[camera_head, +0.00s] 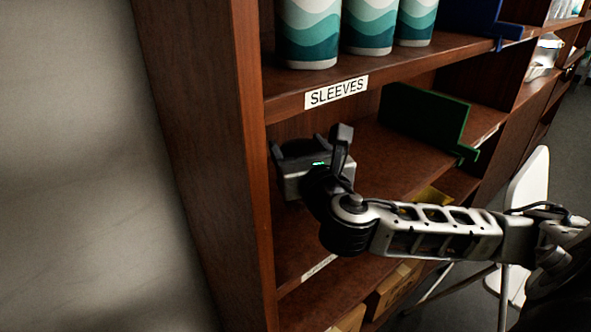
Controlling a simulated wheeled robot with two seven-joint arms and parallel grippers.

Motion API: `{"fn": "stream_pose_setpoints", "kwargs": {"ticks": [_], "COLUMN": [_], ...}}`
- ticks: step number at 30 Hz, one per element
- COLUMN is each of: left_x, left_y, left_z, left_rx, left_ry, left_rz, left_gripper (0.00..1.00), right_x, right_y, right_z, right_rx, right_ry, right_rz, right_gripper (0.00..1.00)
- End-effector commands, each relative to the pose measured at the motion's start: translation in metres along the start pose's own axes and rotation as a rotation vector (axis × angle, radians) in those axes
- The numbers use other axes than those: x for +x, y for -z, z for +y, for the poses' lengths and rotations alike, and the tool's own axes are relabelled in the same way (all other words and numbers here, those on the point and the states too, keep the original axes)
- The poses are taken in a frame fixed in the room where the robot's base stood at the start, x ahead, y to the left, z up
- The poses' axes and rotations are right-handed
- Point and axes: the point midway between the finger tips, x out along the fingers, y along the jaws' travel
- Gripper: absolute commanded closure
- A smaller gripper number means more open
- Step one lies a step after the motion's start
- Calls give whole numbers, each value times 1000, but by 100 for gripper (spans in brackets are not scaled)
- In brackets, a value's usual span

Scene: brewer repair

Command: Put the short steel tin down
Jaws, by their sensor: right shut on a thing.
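My right gripper (312,148) reaches into the shelf bay below the "SLEEVES" label, at the left end near the wooden side panel. Its arm comes in from the right. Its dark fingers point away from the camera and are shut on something. The short steel tin is not clearly seen; the gripper's body hides what lies between the fingers. I cannot tell whether it touches the shelf board (395,160). My left gripper is not in view.
Patterned teal cups (309,35) stand on the shelf above. A dark green bin or divider (425,115) stands right of my gripper. A wooden side panel (205,130) borders the bay on the left. Cardboard boxes (390,288) sit below. A white chair (528,190) stands at the right.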

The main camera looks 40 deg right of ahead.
Motion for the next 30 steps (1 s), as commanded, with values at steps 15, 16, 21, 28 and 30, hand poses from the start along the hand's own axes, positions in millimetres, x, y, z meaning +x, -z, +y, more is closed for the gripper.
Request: {"fn": "stream_pose_setpoints", "kwargs": {"ticks": [15,16,21,28,30], "left_x": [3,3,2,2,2], "left_y": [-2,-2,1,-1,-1], "left_z": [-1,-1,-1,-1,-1], "left_rx": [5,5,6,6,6], "left_ry": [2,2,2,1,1], "left_rz": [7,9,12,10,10], "left_gripper": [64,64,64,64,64], "right_x": [28,28,28,28,28], "right_y": [32,34,33,37,36], "right_z": [0,0,0,0,0], "right_rx": [-1,-1,0,0,0], "right_ry": [0,0,-1,-1,-1], "right_rz": [2,1,-2,0,1], "right_gripper": [69,69,69,28,14]}}
